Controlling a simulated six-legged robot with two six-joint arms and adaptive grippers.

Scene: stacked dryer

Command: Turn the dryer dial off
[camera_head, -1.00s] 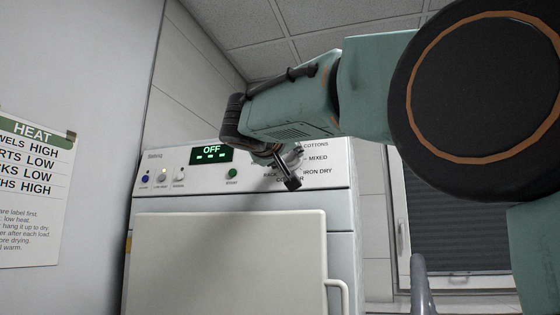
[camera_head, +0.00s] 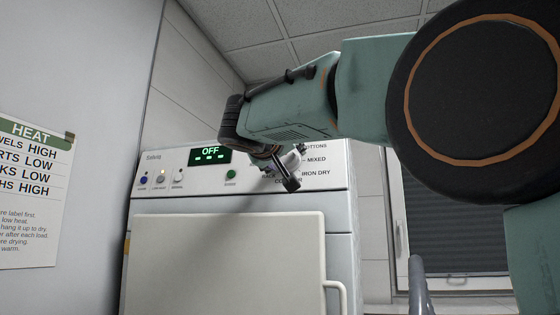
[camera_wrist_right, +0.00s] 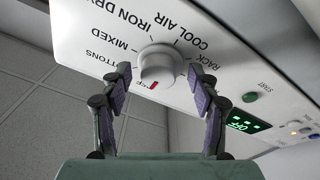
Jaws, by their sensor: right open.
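The white dryer's control panel (camera_head: 261,181) has a round dial, mostly hidden behind my right gripper (camera_head: 285,172) in the head view. In the right wrist view the dial (camera_wrist_right: 158,66) shows clearly, with a red mark on its lower edge, pointing at a small label I cannot fully read. My right gripper (camera_wrist_right: 158,78) is open, with one finger on each side of the dial and a visible gap to both. My left gripper is not in view.
A green start button (camera_head: 231,174) and several small controls sit left of the dial. The dryer door (camera_head: 230,265) below is closed, with a handle (camera_head: 337,293) at its right. A heat instruction sign (camera_head: 32,190) hangs at left. A window blind (camera_head: 445,240) is at right.

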